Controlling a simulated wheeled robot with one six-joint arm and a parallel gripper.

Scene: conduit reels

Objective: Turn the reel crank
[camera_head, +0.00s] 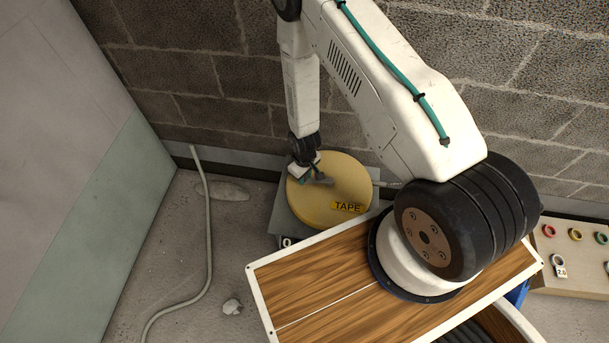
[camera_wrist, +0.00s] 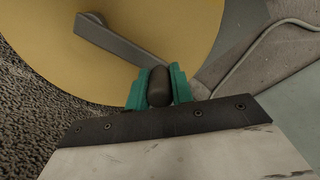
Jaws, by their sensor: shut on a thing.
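The reel (camera_head: 345,178) is a yellow disc with a "TAPE" label, set on a grey box against the wall. Its grey crank arm (camera_wrist: 115,42) runs across the yellow face in the wrist view and ends at a dark rounded knob (camera_wrist: 158,88). My gripper (camera_wrist: 156,87) has teal fingers, one on each side of the knob, and is shut on it. In the head view my gripper (camera_head: 308,172) is at the left part of the disc, and the knob is mostly hidden there.
A grey block wall (camera_head: 190,80) stands close behind the reel. A pale cable (camera_head: 208,235) lies on the concrete floor at left, with a small stone (camera_head: 232,307) nearby. A box with coloured rings (camera_head: 575,255) is at right. Floor left of the reel is mostly clear.

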